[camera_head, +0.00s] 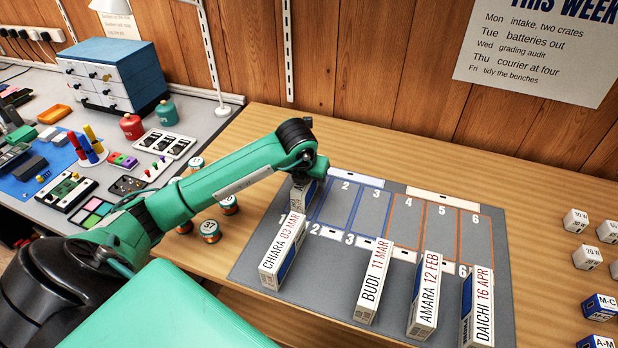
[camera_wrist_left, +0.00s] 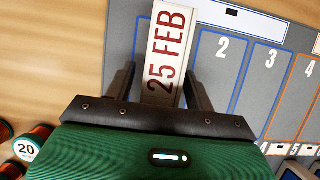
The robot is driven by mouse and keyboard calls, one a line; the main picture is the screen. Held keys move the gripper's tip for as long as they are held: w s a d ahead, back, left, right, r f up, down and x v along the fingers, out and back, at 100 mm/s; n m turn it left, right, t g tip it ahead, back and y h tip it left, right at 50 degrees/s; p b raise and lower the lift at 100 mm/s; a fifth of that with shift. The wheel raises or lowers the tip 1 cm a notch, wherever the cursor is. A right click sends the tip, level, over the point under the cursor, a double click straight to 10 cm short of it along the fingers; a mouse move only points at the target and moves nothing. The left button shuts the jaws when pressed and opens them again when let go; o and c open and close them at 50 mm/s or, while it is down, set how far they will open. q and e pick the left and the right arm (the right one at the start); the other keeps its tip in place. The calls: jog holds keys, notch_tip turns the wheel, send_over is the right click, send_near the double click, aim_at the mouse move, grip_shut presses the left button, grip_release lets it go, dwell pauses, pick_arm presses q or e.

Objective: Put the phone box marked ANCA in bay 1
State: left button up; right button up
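A white and blue phone box (camera_head: 303,194) stands at bay 1, at the left end of the mat's bay row. My left gripper (camera_head: 308,172) is over it and hides most of it in the head view. In the left wrist view the box (camera_wrist_left: 167,50) shows "25 FEB" on top; its name is hidden. The gripper's fingers (camera_wrist_left: 162,88) stand either side of the box, apart, with a gap visible at the left one. No box marked ANCA can be read. Bays 2 to 6 are empty. My right gripper is not in view.
Boxes marked CHIARA (camera_head: 284,252), BUDI (camera_head: 373,282), AMARA (camera_head: 425,297) and DAICHI (camera_head: 478,308) stand along the front of the grey mat (camera_head: 330,288). Several spools (camera_head: 210,231) stand left of the mat. Small white and blue boxes (camera_head: 587,257) stand at the right.

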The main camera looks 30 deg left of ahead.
pick_arm(q)
jog(key=shift+r, duration=0.15)
jog(key=v, duration=0.3)
jog(key=shift+a, duration=0.1)
jog(key=v, duration=0.8)
jog(key=shift+s+r, duration=0.25)
jog(key=shift+r, duration=0.15)
jog(key=shift+r, duration=0.1)
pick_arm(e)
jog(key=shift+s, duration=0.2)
